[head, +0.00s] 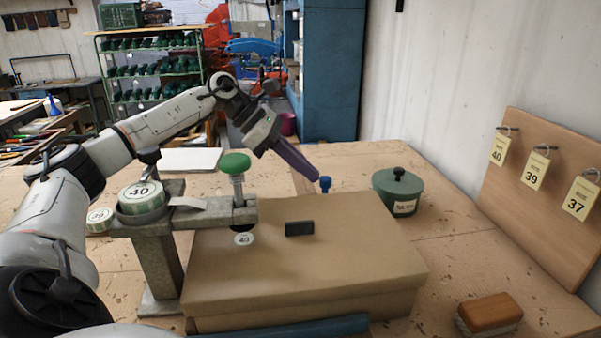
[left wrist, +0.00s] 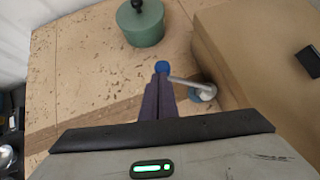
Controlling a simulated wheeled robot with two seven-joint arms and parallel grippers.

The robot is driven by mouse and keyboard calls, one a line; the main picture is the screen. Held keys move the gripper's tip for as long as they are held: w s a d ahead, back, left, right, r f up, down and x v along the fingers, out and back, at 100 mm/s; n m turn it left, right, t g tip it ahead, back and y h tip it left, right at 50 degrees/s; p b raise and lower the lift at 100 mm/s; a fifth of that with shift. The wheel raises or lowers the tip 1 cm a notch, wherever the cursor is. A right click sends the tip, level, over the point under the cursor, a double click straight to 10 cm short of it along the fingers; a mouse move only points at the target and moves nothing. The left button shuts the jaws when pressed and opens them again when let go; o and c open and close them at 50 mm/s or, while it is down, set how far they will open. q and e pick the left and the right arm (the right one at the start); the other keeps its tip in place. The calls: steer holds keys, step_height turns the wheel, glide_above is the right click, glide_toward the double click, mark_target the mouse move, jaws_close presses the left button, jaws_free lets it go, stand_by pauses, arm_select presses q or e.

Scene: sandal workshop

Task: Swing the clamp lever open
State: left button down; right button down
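The clamp lever shows in the left wrist view as a short metal rod (left wrist: 188,82). It runs from a blue knob (left wrist: 162,67) to a round metal pivot (left wrist: 203,93) beside the brown box (left wrist: 225,50). In the head view the blue knob (head: 325,183) stands just behind the box (head: 300,250). My left gripper (head: 315,177) reaches down to the knob from behind. Its purple fingers (left wrist: 161,85) are together, with their tips right at the knob; I cannot tell whether they touch it. The right gripper is out of view.
A stamp press with a green knob (head: 234,163) and tape rolls (head: 142,196) stands left of the box. A green lidded pot (head: 398,190) sits right of the lever. A brush (head: 490,313) lies at front right. The tabletop between pot and brush is free.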

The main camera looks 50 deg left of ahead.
mark_target(322, 177)
arm_select(q)
steer(key=shift+w+d, duration=0.9)
steer(key=shift+w, duration=0.05)
steer(key=shift+w+d+p, duration=0.25)
steer(key=shift+d+p, duration=0.1)
steer(key=shift+d, duration=0.05)
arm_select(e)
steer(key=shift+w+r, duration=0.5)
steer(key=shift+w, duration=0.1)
arm_select(q)
steer(key=shift+d, duration=0.1)
